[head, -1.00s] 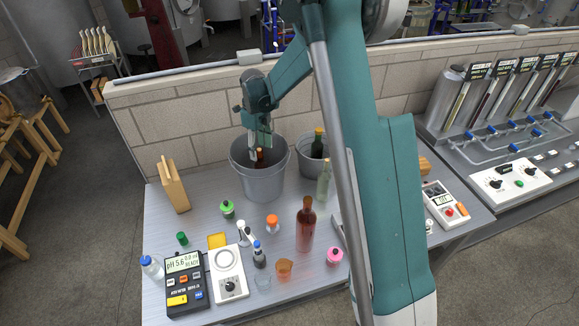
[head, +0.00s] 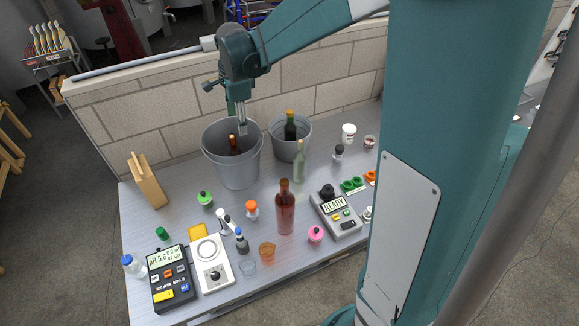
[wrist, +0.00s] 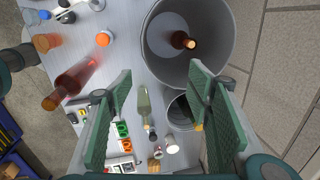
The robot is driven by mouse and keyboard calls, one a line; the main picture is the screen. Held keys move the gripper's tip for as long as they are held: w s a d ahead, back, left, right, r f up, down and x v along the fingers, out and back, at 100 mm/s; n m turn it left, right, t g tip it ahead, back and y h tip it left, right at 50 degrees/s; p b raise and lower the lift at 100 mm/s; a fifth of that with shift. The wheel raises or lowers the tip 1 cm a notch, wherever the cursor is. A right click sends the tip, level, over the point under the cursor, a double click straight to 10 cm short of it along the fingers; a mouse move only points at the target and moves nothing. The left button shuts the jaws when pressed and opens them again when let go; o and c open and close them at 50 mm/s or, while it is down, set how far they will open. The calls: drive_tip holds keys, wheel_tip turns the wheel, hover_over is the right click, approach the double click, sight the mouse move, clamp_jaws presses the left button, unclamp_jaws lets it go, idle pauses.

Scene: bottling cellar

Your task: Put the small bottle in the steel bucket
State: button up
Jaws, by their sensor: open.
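A small dark bottle with a reddish-brown neck (head: 233,144) is inside the larger grey steel bucket (head: 238,174), leaning a little. It also shows in the wrist view (wrist: 181,40), within that bucket's rim (wrist: 146,52). My gripper (head: 242,131) is open and empty above the bucket's right part. In the wrist view its two fingers (wrist: 160,72) stand wide apart with nothing between them, clear of the bottle. The bottle's lower part is hidden by the bucket wall in the head view.
A smaller bucket (head: 276,147) holding a dark green bottle (head: 290,130) stands right of the larger one. A pale bottle (head: 299,165) and a tall red bottle (head: 285,212) stand in front. A wooden rack (head: 147,184) is at left. Meters and small jars crowd the front.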

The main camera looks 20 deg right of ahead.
drive_tip(key=s+d+r+n+t, duration=0.1)
drive_tip(key=s+r+n, duration=0.25)
drive_tip(key=s, duration=0.45)
drive_tip(key=s+d+r+n+t, duration=0.1)
drive_tip(key=s+r+n, duration=0.2)
drive_tip(key=s+n, duration=0.35)
drive_tip(key=s+d+r+n+t, duration=0.1)
drive_tip(key=s+r+n+t, duration=0.2)
drive_tip(key=s, duration=0.6)
drive_tip(key=s+f+n, duration=0.1)
drive_tip(key=s+n, duration=0.5)
drive_tip(key=s, duration=0.3)
drive_tip(key=shift+s+f, duration=0.3)
